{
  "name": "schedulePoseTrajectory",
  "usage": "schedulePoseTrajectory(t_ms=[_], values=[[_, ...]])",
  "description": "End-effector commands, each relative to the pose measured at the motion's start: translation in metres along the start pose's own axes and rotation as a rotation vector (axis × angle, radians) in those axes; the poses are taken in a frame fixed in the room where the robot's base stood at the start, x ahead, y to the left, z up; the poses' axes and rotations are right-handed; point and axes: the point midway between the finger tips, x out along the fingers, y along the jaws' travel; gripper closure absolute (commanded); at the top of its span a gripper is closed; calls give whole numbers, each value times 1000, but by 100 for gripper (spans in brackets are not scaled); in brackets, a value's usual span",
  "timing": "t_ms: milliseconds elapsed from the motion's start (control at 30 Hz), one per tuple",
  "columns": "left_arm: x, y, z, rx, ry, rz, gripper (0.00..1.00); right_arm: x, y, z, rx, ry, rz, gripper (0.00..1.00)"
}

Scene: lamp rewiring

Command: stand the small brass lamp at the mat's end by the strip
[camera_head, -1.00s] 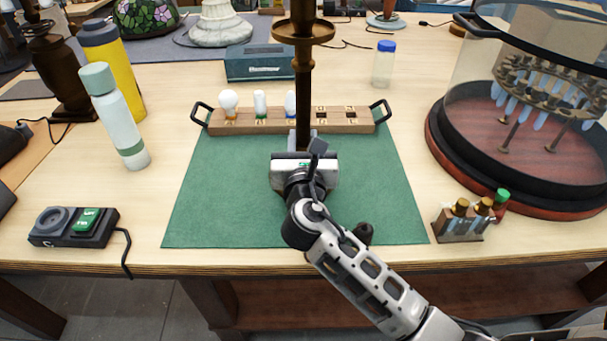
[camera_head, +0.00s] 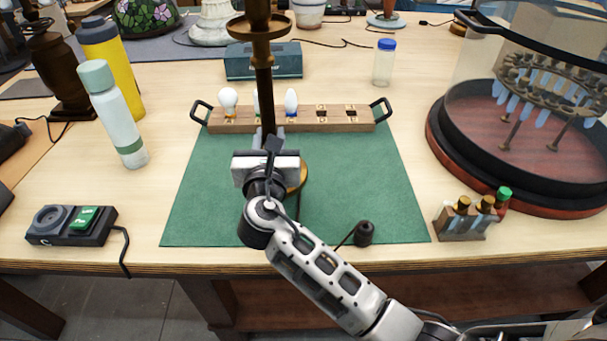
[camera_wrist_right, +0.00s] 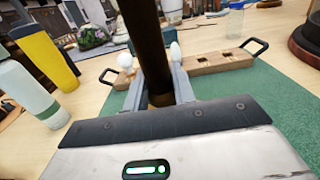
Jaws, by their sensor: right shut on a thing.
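My right gripper (camera_head: 268,142) is shut on the dark stem of the small brass lamp (camera_head: 262,80), over the green mat (camera_head: 355,195). The lamp stands upright, its cup-like brass collar high in the head view and its top cut off by the frame. Part of its round brass base shows behind the gripper; whether it touches the mat is unclear. The stem also rises between the fingers in the right wrist view (camera_wrist_right: 147,50). The wooden strip (camera_head: 340,119) with bulbs lies along the mat's far edge, just beyond the gripper. My left gripper is not in view.
A black plug (camera_head: 363,233) on a cord lies at the mat's front edge. A pale bottle (camera_head: 115,115) and a yellow bottle (camera_head: 110,65) stand left. A switch box (camera_head: 75,224) is front left, a vial rack (camera_head: 465,220) front right. The mat's right half is mostly clear.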

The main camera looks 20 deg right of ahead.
Motion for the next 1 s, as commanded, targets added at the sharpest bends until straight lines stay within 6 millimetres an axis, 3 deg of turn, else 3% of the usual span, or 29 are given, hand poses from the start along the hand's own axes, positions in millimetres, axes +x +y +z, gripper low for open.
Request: schedulePoseTrajectory(t_ms=[1000], values=[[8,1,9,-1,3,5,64,-1,72,5,8,-8,4,100]])
